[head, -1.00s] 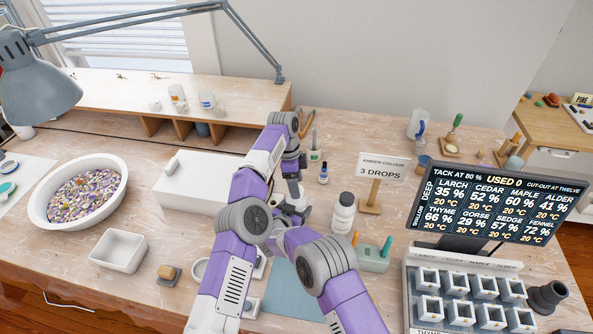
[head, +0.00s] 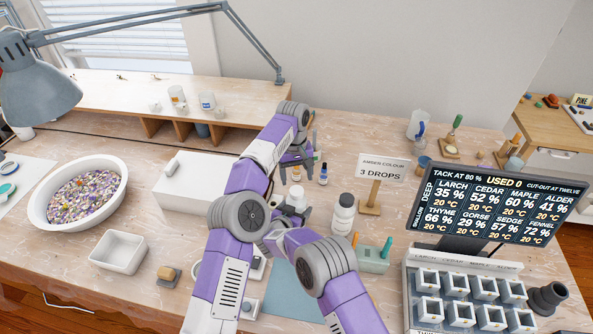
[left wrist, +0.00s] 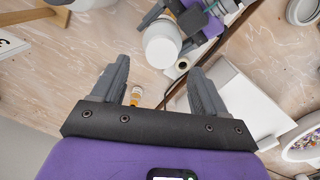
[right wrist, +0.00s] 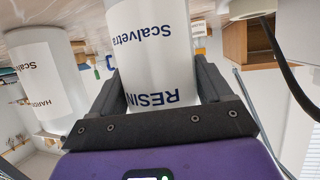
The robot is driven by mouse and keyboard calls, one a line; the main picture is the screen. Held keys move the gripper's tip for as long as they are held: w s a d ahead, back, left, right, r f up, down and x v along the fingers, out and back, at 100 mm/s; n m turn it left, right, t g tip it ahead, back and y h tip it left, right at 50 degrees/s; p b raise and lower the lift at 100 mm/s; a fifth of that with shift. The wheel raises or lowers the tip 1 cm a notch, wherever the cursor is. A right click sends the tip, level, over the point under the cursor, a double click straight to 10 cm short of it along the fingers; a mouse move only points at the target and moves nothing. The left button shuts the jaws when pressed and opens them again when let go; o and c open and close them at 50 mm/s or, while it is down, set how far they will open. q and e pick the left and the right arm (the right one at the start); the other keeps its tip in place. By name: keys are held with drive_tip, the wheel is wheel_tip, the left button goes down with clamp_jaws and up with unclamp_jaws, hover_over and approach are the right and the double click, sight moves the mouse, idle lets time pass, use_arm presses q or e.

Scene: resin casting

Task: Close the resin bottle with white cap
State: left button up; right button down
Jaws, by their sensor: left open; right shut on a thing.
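The resin bottle (right wrist: 153,50) is white with dark "RESIN" lettering. My right gripper (right wrist: 155,88) is shut around its body in the right wrist view. In the head view the bottle (head: 296,199) stands near the table's middle, partly hidden by my right arm. A white round top, seemingly the white cap (left wrist: 162,48), is on it in the left wrist view; how tightly it sits I cannot tell. My left gripper (head: 297,168) is open and empty, behind and apart from the bottle in the head view.
A hardener bottle (head: 343,214) stands right of the resin bottle. Small dropper bottles (head: 323,174) stand behind, near the "3 DROPS" sign (head: 382,168). A white box (head: 190,188) lies left. A blue mat (head: 293,292) lies in front.

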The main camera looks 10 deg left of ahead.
sight(296, 190)
use_arm(q)
drive_tip(key=n, duration=0.2)
drive_tip(key=r+n, duration=0.1)
drive_tip(key=n, duration=0.5)
drive_tip(key=shift+s+r+n+y, duration=0.1)
drive_tip(key=shift+r+n+y, duration=0.2)
drive_tip(key=shift+r+n, duration=0.1)
drive_tip(key=shift+f, duration=0.15)
drive_tip(key=shift+f, duration=3.9)
